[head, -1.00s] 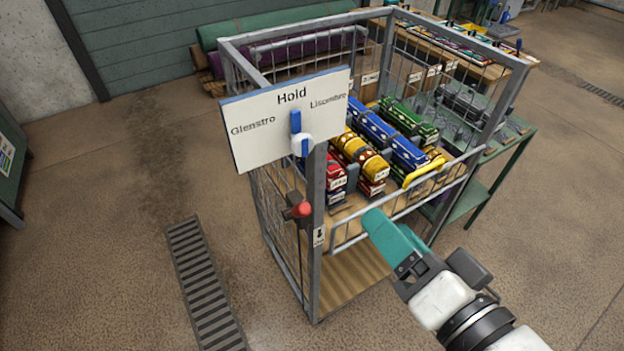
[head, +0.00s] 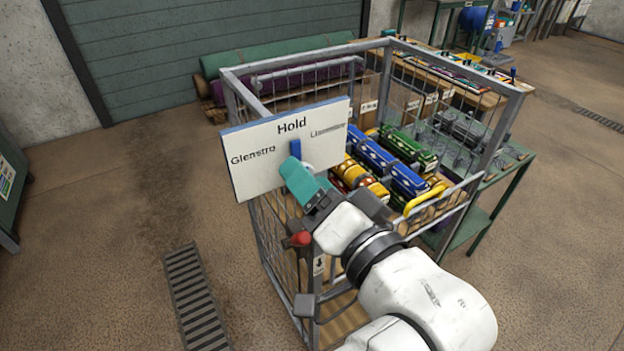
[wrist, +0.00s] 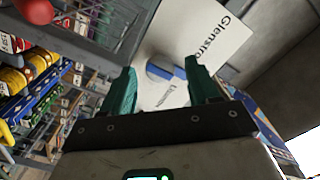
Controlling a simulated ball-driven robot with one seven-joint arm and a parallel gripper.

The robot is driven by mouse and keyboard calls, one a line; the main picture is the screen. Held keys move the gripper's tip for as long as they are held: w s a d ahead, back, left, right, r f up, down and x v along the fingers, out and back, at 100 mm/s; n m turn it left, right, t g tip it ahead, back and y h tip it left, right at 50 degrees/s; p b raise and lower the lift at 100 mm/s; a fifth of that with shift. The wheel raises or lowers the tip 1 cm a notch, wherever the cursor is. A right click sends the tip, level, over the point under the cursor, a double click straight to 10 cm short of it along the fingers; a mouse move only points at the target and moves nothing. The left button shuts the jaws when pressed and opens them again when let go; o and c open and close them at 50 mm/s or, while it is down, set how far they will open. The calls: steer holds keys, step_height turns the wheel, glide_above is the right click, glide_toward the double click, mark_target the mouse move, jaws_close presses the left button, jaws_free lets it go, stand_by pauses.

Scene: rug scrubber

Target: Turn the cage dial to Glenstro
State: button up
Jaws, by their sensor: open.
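The cage dial is a white board (head: 250,170) with a blue edge, fixed at the near left corner of the wire cage. It reads Glenstro at left, Hold at top and Liscombro at right. Its blue pointer (head: 295,147) points up at Hold. My gripper (head: 291,168) has teal fingers and stands in front of the dial, covering its hub in the head view. In the wrist view, the open fingers (wrist: 160,90) are apart, with the blue pointer (wrist: 158,72) beyond the gap between them. I cannot tell whether they touch it.
The wire cage (head: 233,82) holds several rolled, strapped rugs in blue, green, yellow and red. A red knob (head: 300,239) sits on the cage post below the board. A green table (head: 487,185) stands behind right.

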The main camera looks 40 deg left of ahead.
steer(key=shift+a, duration=0.15)
steer(key=c, duration=1)
steer(key=shift+f+n, duration=0.1)
steer(key=shift+n, duration=0.3)
steer(key=shift+n+b, duration=2.1)
steer(key=shift+n, duration=2.4)
